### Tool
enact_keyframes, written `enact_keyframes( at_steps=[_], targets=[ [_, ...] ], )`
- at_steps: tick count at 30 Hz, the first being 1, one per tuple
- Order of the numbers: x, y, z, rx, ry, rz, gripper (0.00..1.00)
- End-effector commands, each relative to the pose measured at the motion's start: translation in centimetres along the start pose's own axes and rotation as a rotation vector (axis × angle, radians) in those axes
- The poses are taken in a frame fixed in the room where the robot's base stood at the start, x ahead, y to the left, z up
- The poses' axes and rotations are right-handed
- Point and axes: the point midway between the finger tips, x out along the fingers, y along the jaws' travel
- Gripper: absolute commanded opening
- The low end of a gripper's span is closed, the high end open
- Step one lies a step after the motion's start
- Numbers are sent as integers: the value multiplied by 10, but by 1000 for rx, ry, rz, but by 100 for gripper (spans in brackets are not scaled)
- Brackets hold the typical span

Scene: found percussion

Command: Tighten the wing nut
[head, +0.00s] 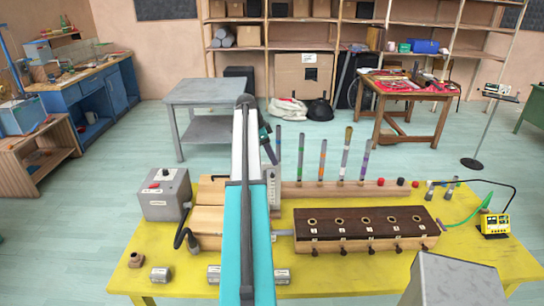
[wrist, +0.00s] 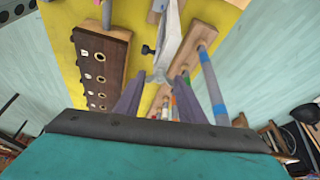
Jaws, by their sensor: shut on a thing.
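In the wrist view, my gripper (wrist: 161,76) reaches out with its two purple-grey fingers on either side of a small pale grey piece, which looks like the wing nut (wrist: 159,75). The fingers are shut on it. It sits at the near end of an upright light grey metal plate (wrist: 171,38), beside a dark knob (wrist: 148,50).
A dark wooden block (head: 327,221) with several holes lies right of my arm; it also shows in the wrist view (wrist: 101,62). Several striped rods (head: 322,160) stand in a wooden rail behind it. A grey box (head: 165,194) is at left on the yellow table (head: 450,262).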

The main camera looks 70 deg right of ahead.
Motion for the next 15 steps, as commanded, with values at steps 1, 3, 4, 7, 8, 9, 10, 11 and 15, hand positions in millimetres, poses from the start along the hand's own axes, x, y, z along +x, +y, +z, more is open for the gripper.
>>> enact_keyframes(
  at_steps=[1, 3, 4, 7, 8, 9, 10, 11, 15],
  targets=[
    [-5, -8, -2, 30, 4, -5, 15],
    [-5, -8, -2, 71, 4, 13, 15],
    [-5, -8, -2, 86, 4, 18, 15],
    [-6, -8, -2, 115, 4, 31, 15],
    [-6, -7, -2, 119, 4, 32, 15],
    [-6, -7, -2, 121, 4, 33, 15],
    [-6, -7, -2, 121, 4, 34, 15],
    [-6, -6, -2, 121, 4, 34, 15],
    [-6, -6, -1, 120, 4, 34, 15]
  ],
)
